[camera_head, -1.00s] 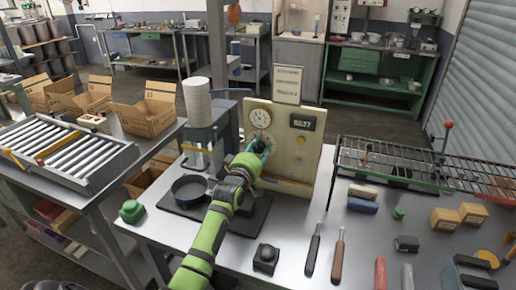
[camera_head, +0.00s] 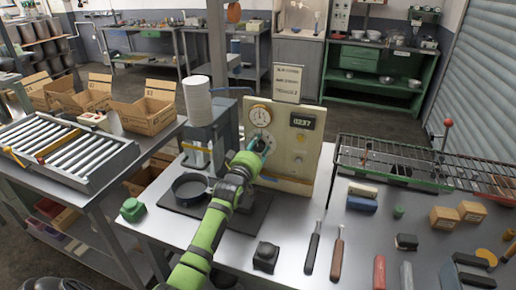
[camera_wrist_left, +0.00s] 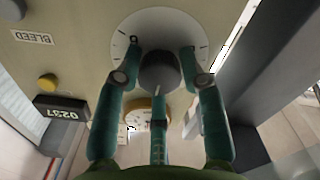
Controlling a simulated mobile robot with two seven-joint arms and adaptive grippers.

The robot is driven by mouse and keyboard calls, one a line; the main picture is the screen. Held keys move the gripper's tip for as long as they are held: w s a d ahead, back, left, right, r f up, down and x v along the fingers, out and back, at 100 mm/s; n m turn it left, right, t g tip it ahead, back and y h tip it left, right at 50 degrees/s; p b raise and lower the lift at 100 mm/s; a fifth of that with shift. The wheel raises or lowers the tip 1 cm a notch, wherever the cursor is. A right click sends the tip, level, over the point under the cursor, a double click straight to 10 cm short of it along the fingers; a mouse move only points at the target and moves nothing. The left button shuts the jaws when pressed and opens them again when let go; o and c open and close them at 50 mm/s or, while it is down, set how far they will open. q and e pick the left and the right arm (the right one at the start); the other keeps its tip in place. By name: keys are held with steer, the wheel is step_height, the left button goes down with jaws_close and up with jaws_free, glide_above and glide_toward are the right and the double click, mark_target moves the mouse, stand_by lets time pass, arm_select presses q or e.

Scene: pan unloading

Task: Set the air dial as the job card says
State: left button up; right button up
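The air dial (camera_wrist_left: 125,43) is a white scale disc with a dark round knob (camera_wrist_left: 160,72) on a cream panel (camera_head: 308,152). My left gripper (camera_head: 262,146) is at this dial. In the wrist view its teal fingers (camera_wrist_left: 161,52) stand on both sides of the knob, with a third finger across its near edge. I cannot tell whether they press on it. The knob's pointer mark is not clear. The job card (camera_head: 288,83) stands above the panel; its small print is not surely readable. My right gripper is not in view.
The panel carries a round gauge (camera_head: 260,116), a display (camera_head: 302,121) reading 0237 and a yellow button (camera_wrist_left: 47,82) near a BLEED label (camera_wrist_left: 33,37). A black pan (camera_head: 189,187) is left of my arm. A wire rack (camera_head: 420,165) and several tools lie right.

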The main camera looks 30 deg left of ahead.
arm_select(q)
steer(key=shift+o, duration=0.4)
steer(key=shift+s, duration=0.1)
steer(key=v, duration=1.1)
steer(key=shift+s, duration=0.4)
